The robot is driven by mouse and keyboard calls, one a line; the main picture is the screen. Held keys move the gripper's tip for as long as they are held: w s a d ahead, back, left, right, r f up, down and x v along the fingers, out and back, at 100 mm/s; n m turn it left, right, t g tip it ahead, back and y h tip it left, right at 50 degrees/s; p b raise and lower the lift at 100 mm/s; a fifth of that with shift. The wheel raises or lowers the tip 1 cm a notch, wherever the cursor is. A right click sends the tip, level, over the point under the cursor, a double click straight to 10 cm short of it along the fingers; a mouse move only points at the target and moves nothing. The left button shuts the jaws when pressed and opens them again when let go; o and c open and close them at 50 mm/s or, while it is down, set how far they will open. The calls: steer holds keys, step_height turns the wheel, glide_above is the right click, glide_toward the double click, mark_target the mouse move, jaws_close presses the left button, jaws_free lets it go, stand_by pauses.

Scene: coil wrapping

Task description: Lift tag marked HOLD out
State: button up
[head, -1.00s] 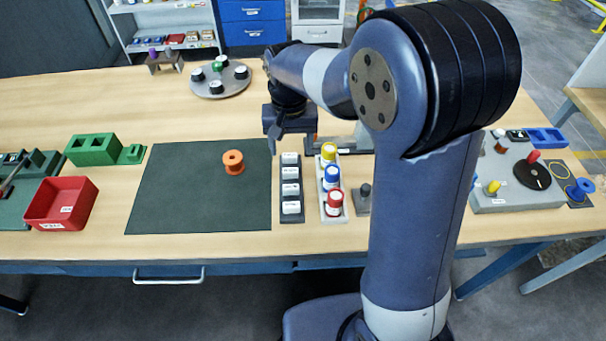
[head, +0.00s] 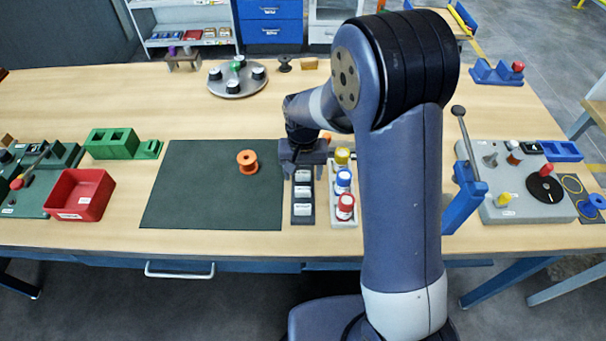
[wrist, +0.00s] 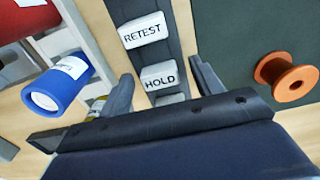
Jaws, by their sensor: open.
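The white tag marked HOLD (wrist: 160,76) sits in a dark rack (wrist: 143,56), between the RETEST tag (wrist: 143,30) and another tag mostly hidden by my gripper. In the head view the rack (head: 303,220) stands just right of the dark green mat, with its far end hidden by my gripper (head: 303,158). In the wrist view my gripper (wrist: 162,75) is open, with one finger on each side of the HOLD tag. The fingers appear apart from the tag; their exact height over it is hard to tell.
A tray of bottles with yellow, blue (head: 343,178) and red caps stands close on the right of the rack. An orange spool (head: 247,162) lies on the green mat (head: 210,200), left of the rack. A red bin (head: 81,195) is farther left. The mat is otherwise clear.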

mark_target(303, 173)
steer(key=shift+c, duration=0.2)
steer(key=c, duration=1)
step_height(303, 173, up, 10)
steer(key=shift+r+b, duration=0.1)
steer(key=shift+b, duration=0.55)
